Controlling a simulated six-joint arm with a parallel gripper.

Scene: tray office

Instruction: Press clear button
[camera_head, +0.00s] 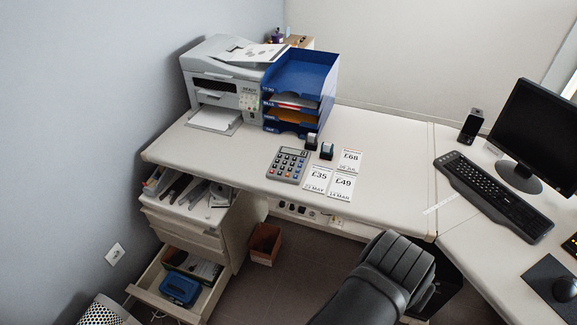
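A grey calculator (288,165) lies on the desk, right of centre-left, with a display at its top and rows of keys, a few of them orange-red. A grey printer (222,85) stands at the back left of the desk. Its front has a small panel (249,96) with a "READY" text and several small buttons. The labels on the keys of both are too small to read, so I cannot tell which one is the clear button.
Price cards (341,186) and two small dark stands (326,150) sit beside the calculator. A blue letter tray (301,85) adjoins the printer. A lower drawer (157,294) is open.

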